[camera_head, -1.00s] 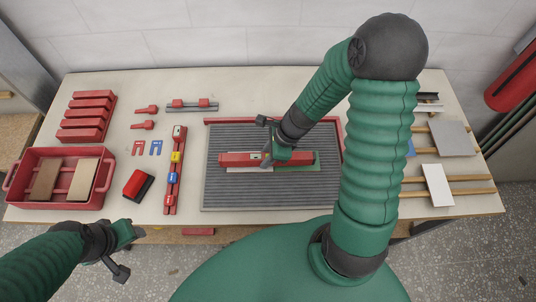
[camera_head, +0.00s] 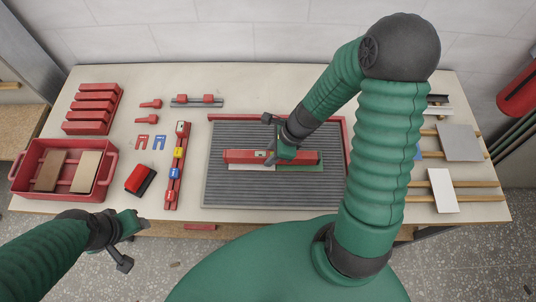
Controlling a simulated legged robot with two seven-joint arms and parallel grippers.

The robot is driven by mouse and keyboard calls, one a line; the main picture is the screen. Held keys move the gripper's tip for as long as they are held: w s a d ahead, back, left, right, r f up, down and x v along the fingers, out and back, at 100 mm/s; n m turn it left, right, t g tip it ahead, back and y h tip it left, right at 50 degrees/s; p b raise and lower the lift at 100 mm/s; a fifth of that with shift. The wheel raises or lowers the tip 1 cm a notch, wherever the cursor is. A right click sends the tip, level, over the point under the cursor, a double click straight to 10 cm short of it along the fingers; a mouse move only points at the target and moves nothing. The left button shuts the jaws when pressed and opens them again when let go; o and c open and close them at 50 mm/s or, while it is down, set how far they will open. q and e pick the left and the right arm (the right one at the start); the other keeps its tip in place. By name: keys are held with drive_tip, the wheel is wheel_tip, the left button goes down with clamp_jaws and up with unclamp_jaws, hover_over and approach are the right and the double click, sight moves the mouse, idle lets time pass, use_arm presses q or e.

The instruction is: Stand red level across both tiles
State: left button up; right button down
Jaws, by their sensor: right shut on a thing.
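The red level (camera_head: 240,156) lies lengthwise left to right above the grey ribbed mat (camera_head: 225,192). A white tile (camera_head: 250,167) shows under its left part and a green tile (camera_head: 312,162) under its right part. My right gripper (camera_head: 270,158) is shut on the level near its middle, coming down from above. Whether the level's underside touches both tiles cannot be told. My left gripper (camera_head: 138,228) hangs in front of the table's front edge, away from the level; its jaw opening is not clear.
A red tray (camera_head: 20,175) with tiles and a slotted red rack (camera_head: 92,128) stand at left. A red bar with coloured clips (camera_head: 170,190) and a red-black block (camera_head: 140,180) lie left of the mat. Loose tiles (camera_head: 442,190) rest on wooden rails at right.

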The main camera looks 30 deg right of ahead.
drive_tip(key=shift+d+f, duration=0.15)
drive_tip(key=shift+d, duration=0.35)
drive_tip(key=shift+a, duration=0.1)
drive_tip(key=shift+d+f, duration=0.25)
drive_tip(key=shift+d, duration=0.7)
use_arm(q)
drive_tip(key=shift+d, duration=0.15)
drive_tip(key=shift+a+f, duration=0.1)
drive_tip(key=shift+a, duration=0.1)
use_arm(e)
drive_tip(key=shift+a, duration=0.15)
use_arm(q)
drive_tip(key=shift+d, duration=0.2)
use_arm(e)
drive_tip(key=c, duration=0.7)
unclamp_jaws()
use_arm(q)
drive_tip(key=shift+a, duration=0.1)
